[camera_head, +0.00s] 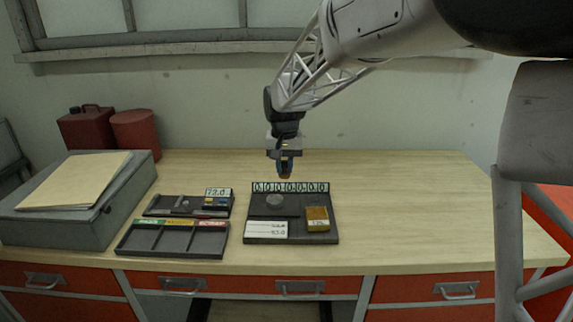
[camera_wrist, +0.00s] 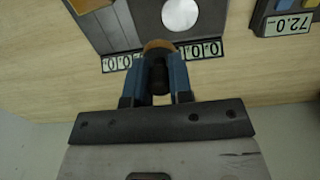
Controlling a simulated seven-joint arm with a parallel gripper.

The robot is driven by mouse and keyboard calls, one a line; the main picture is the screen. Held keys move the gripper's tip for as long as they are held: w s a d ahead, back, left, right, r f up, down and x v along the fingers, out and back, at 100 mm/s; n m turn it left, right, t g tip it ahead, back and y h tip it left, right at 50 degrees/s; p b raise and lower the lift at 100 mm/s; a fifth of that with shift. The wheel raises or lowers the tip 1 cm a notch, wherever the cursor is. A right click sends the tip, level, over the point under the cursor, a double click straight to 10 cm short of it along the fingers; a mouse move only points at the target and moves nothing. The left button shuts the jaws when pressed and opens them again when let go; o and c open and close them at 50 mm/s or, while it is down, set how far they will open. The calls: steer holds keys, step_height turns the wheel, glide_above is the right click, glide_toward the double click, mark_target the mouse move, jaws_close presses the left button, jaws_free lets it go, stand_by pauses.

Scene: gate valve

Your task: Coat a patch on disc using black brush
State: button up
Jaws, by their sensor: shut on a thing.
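The disc (camera_head: 274,200) is a round grey plate on the left part of a dark board (camera_head: 290,212). It also shows near the top of the wrist view (camera_wrist: 180,13), looking plain grey. My gripper (camera_head: 285,165) hangs above the back edge of the board. In the wrist view its blue fingers (camera_wrist: 160,75) are shut on a dark thing, which seems to be the black brush (camera_wrist: 160,83). A brown-orange tip (camera_wrist: 158,46) shows beyond the fingertips, apart from the disc in the picture. Most of the brush is hidden between the fingers.
The board carries a number strip (camera_head: 290,187), a yellow-brown block (camera_head: 317,218) and a white display (camera_head: 266,229). Left are a three-slot tray (camera_head: 172,240) and a smaller tray (camera_head: 170,207) with a 72.0 display. A grey case (camera_head: 75,200) stands farther left. The table's right side is clear.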

mark_target(277, 199)
steer(key=shift+f, duration=0.1)
steer(key=shift+f, duration=3.65)
steer(key=shift+a+f, duration=0.15)
steer(key=shift+a, duration=0.4)
steer(key=shift+a+f, duration=0.15)
steer(key=shift+a, duration=2.25)
steer(key=shift+d, duration=3)
steer(key=shift+r, duration=4.05)
steer(key=shift+f, duration=0.15)
